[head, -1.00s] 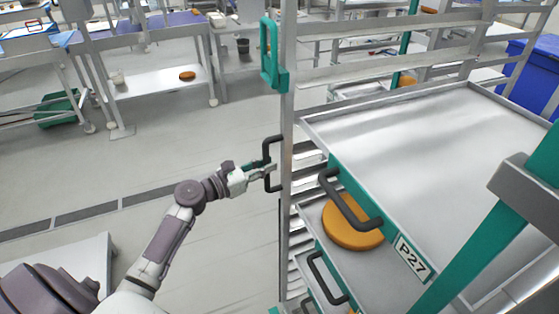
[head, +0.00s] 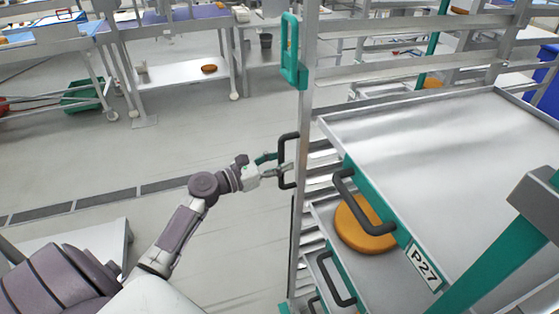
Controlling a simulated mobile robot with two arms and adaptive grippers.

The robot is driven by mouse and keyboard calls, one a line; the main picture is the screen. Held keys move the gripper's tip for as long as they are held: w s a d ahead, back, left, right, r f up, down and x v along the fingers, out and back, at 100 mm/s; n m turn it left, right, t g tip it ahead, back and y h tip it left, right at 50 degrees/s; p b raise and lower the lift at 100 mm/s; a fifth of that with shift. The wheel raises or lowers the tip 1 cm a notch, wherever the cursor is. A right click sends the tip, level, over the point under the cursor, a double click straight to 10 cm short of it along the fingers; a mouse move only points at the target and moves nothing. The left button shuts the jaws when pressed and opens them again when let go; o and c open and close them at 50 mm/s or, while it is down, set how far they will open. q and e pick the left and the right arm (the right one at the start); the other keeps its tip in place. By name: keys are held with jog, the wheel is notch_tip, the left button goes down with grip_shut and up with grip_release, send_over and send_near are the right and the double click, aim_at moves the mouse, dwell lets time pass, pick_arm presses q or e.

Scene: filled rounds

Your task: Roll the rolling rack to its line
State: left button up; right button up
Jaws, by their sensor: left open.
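The rolling rack (head: 303,150) is a tall metal frame with teal parts, filling the right half of the head view. It holds trays with dark handles, and one front label reads P27. A dark upright handle (head: 283,178) sits on its left post. My left gripper (head: 283,168) is open at that handle, its fingers level with the bar; I cannot tell whether they touch it. A teal handle (head: 290,50) is higher on the same post. An orange round (head: 358,230) lies on a tray below the top one. The line is not clearly identifiable. My right gripper is not in view.
A dark strip (head: 110,198) crosses the floor at left. Pale floor (head: 190,125) is open left of the rack. Metal tables, one shelf (head: 180,73) with an orange round (head: 209,68), stand behind. A green bin (head: 82,97) is at far left.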

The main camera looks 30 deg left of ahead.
pick_arm(q)
jog(key=v, duration=1.2)
jog(key=s+d+f+m+g+y+b, duration=0.1)
jog(key=s+f+m+g+y, duration=0.15)
jog(key=f, duration=0.95)
jog(key=s+d+f+m+g+y, duration=0.1)
jog(key=s+f+m+g, duration=0.2)
jog(key=f, duration=1)
jog(key=s+d+f+m+g+y+b, duration=0.1)
jog(key=s+f+m+g+y, duration=0.15)
jog(key=f, duration=0.95)
jog(key=s+d+f+m+g+y+b, duration=0.1)
jog(key=s+d+f+m+g, duration=0.2)
jog(key=s+f+m, duration=0.9)
jog(key=s+d+f+m+g+y+b, duration=0.1)
jog(key=s+d+f+m+g, duration=0.3)
jog(key=s+d+f+m, duration=0.6)
jog(key=s+f+m, duration=0.2)
jog(key=s+m, duration=0.1)
jog(key=s, duration=0.5)
jog(key=shift+f+b, duration=0.15)
jog(key=shift+b, duration=0.25)
